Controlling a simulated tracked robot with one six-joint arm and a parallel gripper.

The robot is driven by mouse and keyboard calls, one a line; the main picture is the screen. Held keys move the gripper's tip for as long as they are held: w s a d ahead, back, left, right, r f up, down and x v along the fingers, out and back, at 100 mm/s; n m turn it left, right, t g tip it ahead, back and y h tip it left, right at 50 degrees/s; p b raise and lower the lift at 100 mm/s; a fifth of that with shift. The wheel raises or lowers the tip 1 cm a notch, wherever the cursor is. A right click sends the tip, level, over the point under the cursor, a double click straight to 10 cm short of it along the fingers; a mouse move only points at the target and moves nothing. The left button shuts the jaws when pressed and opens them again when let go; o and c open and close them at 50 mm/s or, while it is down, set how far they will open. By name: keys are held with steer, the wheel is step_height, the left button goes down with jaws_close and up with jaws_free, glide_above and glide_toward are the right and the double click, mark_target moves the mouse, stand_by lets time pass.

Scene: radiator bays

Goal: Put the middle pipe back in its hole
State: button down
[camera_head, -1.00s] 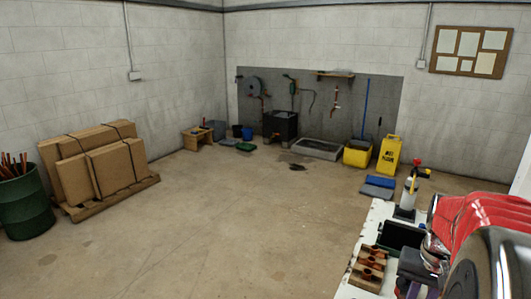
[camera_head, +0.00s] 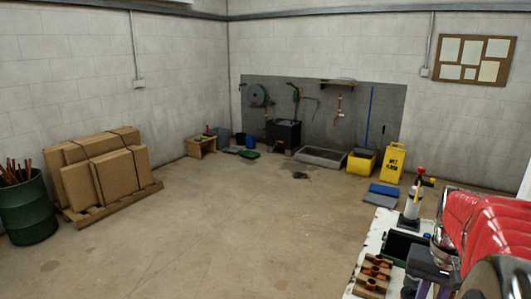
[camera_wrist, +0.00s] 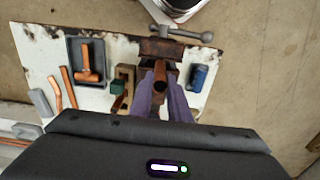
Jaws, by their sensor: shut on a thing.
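In the wrist view my gripper (camera_wrist: 166,98) has its two purple fingers closed around a copper pipe (camera_wrist: 160,74). The pipe's open end points away from my palm. The pipe is in front of a rusty vise (camera_wrist: 163,48); I cannot tell whether they touch. A wooden block (camera_wrist: 125,72) with a dark green piece stands just left of my fingers. In the body view a wooden block with copper pieces (camera_head: 374,272) lies on the white bench at lower right. I cannot make out the pipe's hole. Most of the gripper is cut off or hidden in the body view.
On the white bench (camera_wrist: 38,62) are a grey tray (camera_wrist: 73,50) with a copper tee (camera_wrist: 90,65), loose copper pipes (camera_wrist: 68,86) and a blue can (camera_wrist: 199,77). The floor (camera_head: 220,225) left of the bench is clear.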

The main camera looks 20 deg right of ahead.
steer(key=shift+r, duration=0.75)
